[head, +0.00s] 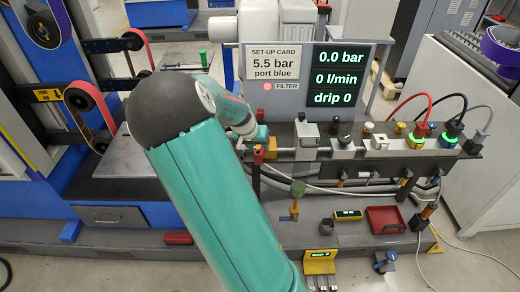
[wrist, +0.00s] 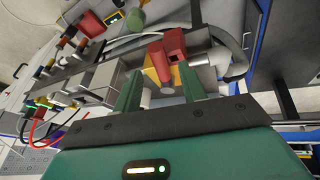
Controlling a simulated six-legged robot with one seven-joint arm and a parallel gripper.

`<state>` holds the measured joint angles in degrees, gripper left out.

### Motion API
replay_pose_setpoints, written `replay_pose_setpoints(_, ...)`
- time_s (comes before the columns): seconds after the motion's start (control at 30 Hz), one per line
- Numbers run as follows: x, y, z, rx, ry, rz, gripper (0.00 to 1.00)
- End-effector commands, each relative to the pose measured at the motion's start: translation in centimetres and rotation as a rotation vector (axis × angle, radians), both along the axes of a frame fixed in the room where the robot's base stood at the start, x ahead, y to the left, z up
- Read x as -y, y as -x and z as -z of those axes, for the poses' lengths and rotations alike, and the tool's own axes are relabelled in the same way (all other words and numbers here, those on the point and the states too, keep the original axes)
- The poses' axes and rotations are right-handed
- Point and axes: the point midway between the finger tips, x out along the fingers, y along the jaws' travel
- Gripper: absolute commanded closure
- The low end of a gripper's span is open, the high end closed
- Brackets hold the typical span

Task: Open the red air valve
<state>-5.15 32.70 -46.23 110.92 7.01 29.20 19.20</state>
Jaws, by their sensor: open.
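The red air valve (wrist: 159,60) shows in the wrist view as a red handle by a yellow part and a red block, just beyond my fingertips. In the head view a small red piece (head: 258,158) sits at the left end of the grey air line, beside a yellow part. My gripper (wrist: 160,90) is open, its two green fingers apart on either side of the valve's near end. I cannot tell whether they touch it. In the head view my arm covers most of my gripper (head: 257,138).
The display (head: 338,75) reads 0.0 bar, 0 l/min, drip 0. The set-up card (head: 272,62) reads 5.5 bar, port blue. Several fittings and plugged hoses line the rail to the right. A red tray (head: 386,219) and a yellow stand (head: 320,262) are lower down.

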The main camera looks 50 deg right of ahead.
Motion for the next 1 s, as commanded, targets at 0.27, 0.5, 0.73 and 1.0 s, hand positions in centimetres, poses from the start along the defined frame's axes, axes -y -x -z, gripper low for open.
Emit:
replay_pose_setpoints(0.27, -2.8, 0.0, -5.8, 0.005, 0.0, -0.003, 0.59)
replay_pose_setpoints(0.5, -4.3, 0.2, -9.0, 0.003, -0.001, -0.001, 0.59)
replay_pose_setpoints(0.73, -4.5, 0.3, -9.6, 0.0, 0.0, 0.0, 0.59)
replay_pose_setpoints(1.0, -4.2, 0.6, -9.3, 0.003, -0.016, 0.029, 0.88)
